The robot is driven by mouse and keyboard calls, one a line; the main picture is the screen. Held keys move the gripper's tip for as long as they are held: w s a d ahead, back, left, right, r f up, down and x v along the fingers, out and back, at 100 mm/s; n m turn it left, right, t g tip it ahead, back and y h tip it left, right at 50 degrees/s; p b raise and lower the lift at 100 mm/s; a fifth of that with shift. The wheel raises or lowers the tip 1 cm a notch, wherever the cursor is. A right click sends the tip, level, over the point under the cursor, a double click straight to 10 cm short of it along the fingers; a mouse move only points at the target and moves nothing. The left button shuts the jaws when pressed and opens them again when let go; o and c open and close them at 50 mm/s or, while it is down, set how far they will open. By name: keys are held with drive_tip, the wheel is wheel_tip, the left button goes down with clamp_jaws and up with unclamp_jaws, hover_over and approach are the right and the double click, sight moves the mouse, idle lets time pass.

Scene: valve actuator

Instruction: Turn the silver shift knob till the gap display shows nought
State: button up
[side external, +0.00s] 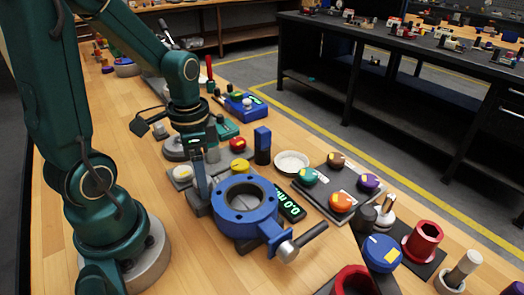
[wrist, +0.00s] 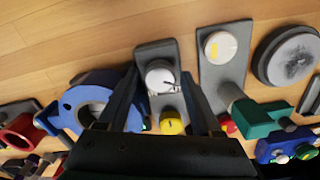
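The silver shift knob (wrist: 160,77) is a round pale knob on a grey plate (wrist: 155,53), in the wrist view between my two fingers. A yellow knob (wrist: 172,122) sits on the same plate. My gripper (wrist: 158,98) is open, with clear space between each finger and the knob. In the side view my gripper (side external: 204,192) points down just behind the blue valve body (side external: 240,225), and its fingers hide part of the plate. A black display (side external: 289,204) beside the valve has green digits that appear to read 0.0, seen at a slant.
A second grey plate (wrist: 224,67) with a cream knob (wrist: 220,45) lies right of my fingers. The blue ring (wrist: 90,105) is close on the left. A white dish (side external: 292,162) and a plate of coloured knobs (side external: 345,190) stand beyond. Bare wood (side external: 190,255) lies before the valve.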

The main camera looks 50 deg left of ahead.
idle(0.3)
drive_tip(key=shift+r, duration=2.55)
drive_tip(key=shift+w+d+r, duration=0.15)
drive_tip(key=shift+d+r, duration=0.1)
drive_tip(key=s+d+r+n+t, duration=0.1)
drive_tip(key=d+r+n+t, duration=0.2)
drive_tip(key=d+r+t, duration=0.2)
drive_tip(key=shift+s+d+t, duration=0.3)
drive_tip(key=shift+s+d, duration=0.1)
drive_tip(key=shift+d, duration=0.85)
drive_tip(key=shift+n, duration=0.3)
